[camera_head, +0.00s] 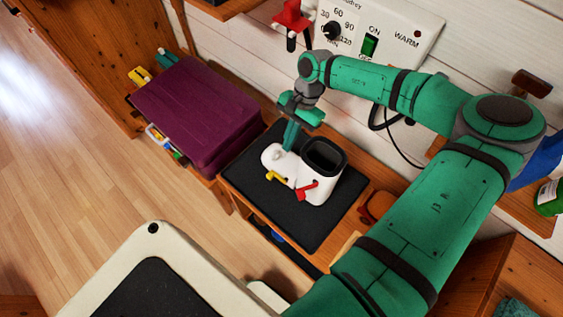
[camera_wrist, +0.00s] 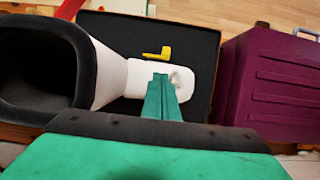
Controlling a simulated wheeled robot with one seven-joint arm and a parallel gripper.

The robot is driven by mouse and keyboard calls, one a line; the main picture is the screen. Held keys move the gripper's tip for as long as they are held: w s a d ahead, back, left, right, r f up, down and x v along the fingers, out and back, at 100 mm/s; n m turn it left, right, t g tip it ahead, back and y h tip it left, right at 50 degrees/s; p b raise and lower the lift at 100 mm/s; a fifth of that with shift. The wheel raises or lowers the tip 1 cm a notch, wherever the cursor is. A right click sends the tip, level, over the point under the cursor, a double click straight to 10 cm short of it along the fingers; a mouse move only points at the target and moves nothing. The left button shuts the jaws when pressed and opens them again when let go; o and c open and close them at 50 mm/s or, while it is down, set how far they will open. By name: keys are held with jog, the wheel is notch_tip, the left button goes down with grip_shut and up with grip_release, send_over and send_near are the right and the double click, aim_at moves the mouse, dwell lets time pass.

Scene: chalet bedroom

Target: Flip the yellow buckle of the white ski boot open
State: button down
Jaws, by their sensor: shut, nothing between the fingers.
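The white ski boot (camera_head: 313,182) stands on a dark mat (camera_head: 258,200), its black-lined opening facing up. The yellow buckle (camera_head: 275,177) is on the side of its foot part, toward the camera; a red buckle (camera_head: 308,191) is on the shaft. In the wrist view the yellow buckle (camera_wrist: 158,53) sticks out beyond the foot part of the boot (camera_wrist: 150,72). My gripper (camera_head: 290,146) points down over the foot part, on the wall side, with its fingers together and empty. In the wrist view its fingertips (camera_wrist: 160,80) are close to the buckle but apart from it; contact with the boot is unclear.
A purple case (camera_head: 195,110) stands left of the mat, close to the gripper. A white heater panel (camera_head: 385,30) with a dial and switch is on the wall behind. A brown-red object (camera_head: 378,206) lies right of the mat. The mat's front is clear.

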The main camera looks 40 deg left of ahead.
aim_at(275, 172)
jog(key=x, duration=1)
jog(key=shift+s+a, duration=0.1)
jog(key=shift+a, duration=0.05)
jog(key=shift+s+a, duration=0.1)
dwell(0.3)
jog(key=shift+s+n, duration=0.2)
jog(key=shift+n, duration=0.1)
jog(key=shift+a, duration=0.1)
